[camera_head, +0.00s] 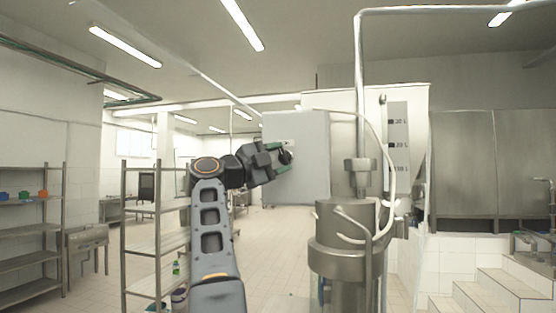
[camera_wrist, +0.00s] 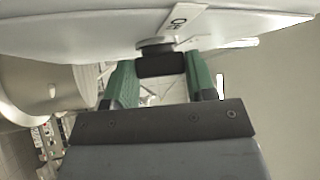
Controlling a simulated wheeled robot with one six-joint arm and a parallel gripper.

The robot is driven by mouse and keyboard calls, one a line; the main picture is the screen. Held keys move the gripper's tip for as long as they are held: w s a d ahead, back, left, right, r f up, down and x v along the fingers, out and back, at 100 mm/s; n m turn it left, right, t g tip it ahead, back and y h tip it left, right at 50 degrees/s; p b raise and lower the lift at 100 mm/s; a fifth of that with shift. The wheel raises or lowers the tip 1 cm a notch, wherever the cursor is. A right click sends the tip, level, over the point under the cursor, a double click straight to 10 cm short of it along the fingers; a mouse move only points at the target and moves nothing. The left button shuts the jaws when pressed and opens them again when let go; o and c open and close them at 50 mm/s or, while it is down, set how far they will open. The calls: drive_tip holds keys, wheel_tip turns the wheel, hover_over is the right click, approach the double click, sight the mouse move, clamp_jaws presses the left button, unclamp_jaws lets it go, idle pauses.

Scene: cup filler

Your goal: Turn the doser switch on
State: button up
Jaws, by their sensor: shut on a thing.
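The doser switch is a black knob (camera_wrist: 162,64) on the front of a pale grey control box (camera_head: 312,185). In the head view the knob (camera_head: 286,157) is small and partly hidden by my gripper. My gripper (camera_head: 283,157) reaches the box from the left, its green fingers above and below the knob. In the wrist view my gripper (camera_wrist: 160,72) has one green finger on each side of the knob and is shut on it. A white label (camera_wrist: 187,25) with a dark mark, partly in view, is beside the knob.
A steel doser (camera_head: 345,240) with pipes and a white hose stands right of the box. A marked white tank (camera_head: 413,130) is behind it. Shelving racks (camera_head: 140,230) stand at the left. Tiled steps (camera_head: 490,290) are at the right. Some tiled floor (camera_head: 262,240) is clear.

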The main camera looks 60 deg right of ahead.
drive_tip(key=o, duration=0.9)
drive_tip(key=shift+o, duration=0.2)
drive_tip(key=shift+a, duration=0.1)
drive_tip(key=b+v, duration=0.3)
drive_tip(key=v, duration=1)
drive_tip(key=shift+w+a+f, duration=0.15)
drive_tip(key=shift+a, duration=0.1)
